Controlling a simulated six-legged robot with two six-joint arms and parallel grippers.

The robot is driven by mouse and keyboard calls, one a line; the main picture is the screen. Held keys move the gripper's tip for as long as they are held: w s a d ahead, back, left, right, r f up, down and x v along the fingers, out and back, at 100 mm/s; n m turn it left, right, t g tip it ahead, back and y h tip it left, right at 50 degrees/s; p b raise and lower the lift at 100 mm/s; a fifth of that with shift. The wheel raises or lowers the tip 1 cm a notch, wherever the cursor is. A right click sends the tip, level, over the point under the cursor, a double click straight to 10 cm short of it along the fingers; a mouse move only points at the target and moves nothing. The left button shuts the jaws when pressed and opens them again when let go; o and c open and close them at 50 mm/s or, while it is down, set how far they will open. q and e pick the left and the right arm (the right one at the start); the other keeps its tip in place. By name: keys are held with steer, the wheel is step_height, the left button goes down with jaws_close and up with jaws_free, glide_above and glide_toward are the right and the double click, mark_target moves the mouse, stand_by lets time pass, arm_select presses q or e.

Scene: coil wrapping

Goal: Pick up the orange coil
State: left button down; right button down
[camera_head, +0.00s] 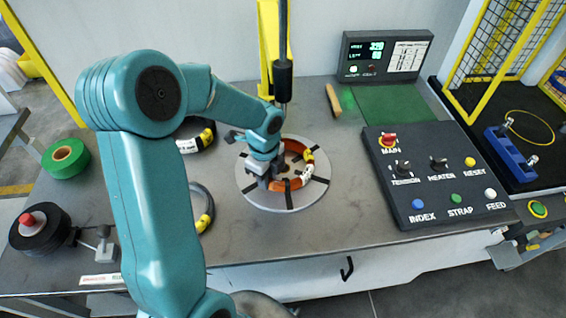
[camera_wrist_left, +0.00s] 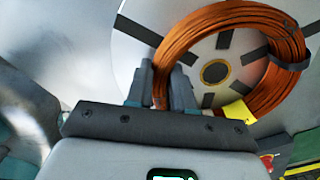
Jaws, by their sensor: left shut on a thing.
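The orange coil (camera_head: 285,184) lies on the round, light grey turntable (camera_head: 262,197) in the middle of the bench. It has a yellow tag and dark bands. My left gripper (camera_head: 264,182) reaches down to the coil's left side and partly hides it. In the left wrist view the coil (camera_wrist_left: 228,15) passes between the two fingers of the gripper (camera_wrist_left: 168,88), which are shut on its rim. The coil appears to be at the turntable's surface; I cannot tell whether it is lifted. My right gripper is not in view.
A dark coil (camera_head: 206,222) lies left of the turntable, with another behind my arm. A vertical rod (camera_head: 283,80) hangs just behind the turntable. A control panel (camera_head: 436,172) stands to the right. Green tape (camera_head: 66,158) is at the far left. The bench front is clear.

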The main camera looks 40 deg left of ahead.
arm_select(q)
steer(key=shift+r, duration=0.15)
stand_by(0.3)
steer(key=shift+w+a+r, duration=0.1)
steer(key=shift+r, duration=0.15)
step_height(320, 180, up, 2)
steer(key=shift+r, duration=0.2)
steer(key=shift+d+r, duration=0.2)
steer(key=shift+d, duration=0.05)
steer(key=s+d+b, duration=0.1)
steer(key=s+d, duration=0.2)
steer(key=d, duration=0.1)
steer(key=s+d+b, duration=0.1)
steer(key=s+d, duration=0.2)
steer(key=d, duration=0.1)
steer(key=s+d+b, duration=0.1)
steer(key=s+d, duration=0.3)
steer(key=shift+s+d, duration=0.65)
steer(key=shift+d, duration=0.2)
steer(key=shift+s, duration=0.1)
